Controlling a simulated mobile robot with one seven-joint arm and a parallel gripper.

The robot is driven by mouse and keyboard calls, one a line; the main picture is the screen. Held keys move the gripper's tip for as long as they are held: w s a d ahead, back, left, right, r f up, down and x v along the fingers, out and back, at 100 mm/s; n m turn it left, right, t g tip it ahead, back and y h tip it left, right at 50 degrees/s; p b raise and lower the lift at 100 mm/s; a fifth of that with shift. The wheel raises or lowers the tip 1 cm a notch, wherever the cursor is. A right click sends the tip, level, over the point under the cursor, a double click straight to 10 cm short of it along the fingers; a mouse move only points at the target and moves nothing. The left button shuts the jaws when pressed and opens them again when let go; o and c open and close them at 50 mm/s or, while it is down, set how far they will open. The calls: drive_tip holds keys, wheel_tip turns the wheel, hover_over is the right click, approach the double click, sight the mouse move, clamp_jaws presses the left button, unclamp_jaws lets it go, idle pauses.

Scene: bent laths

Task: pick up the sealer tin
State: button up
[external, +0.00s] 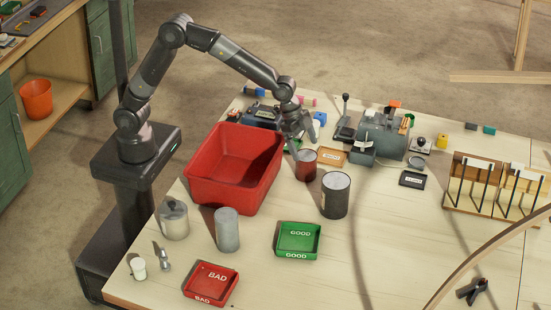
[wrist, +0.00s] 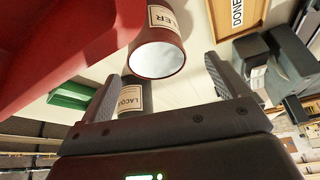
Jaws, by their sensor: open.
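The sealer tin (external: 306,168) is a small dark red can standing upright on the bench, just right of the red bin. In the wrist view the sealer tin (wrist: 165,25) shows its pale round top and a cream label ending in "LER". My gripper (external: 296,138) is above and slightly left of the tin in the external view. The tin lies beyond the fingertips, and I see no contact.
A grey lacquer tin (external: 335,196) stands close to the sealer tin's lower right. The big red bin (external: 205,197) is close on the left. An orange-brown DONE tray (external: 328,157) and grey machine (external: 384,137) are behind right.

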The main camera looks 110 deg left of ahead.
sight(307, 155)
drive_tip(key=x, duration=0.6)
drive_tip(key=shift+d, duration=0.2)
drive_tip(key=shift+r, duration=0.1)
drive_tip(key=c, duration=1.3)
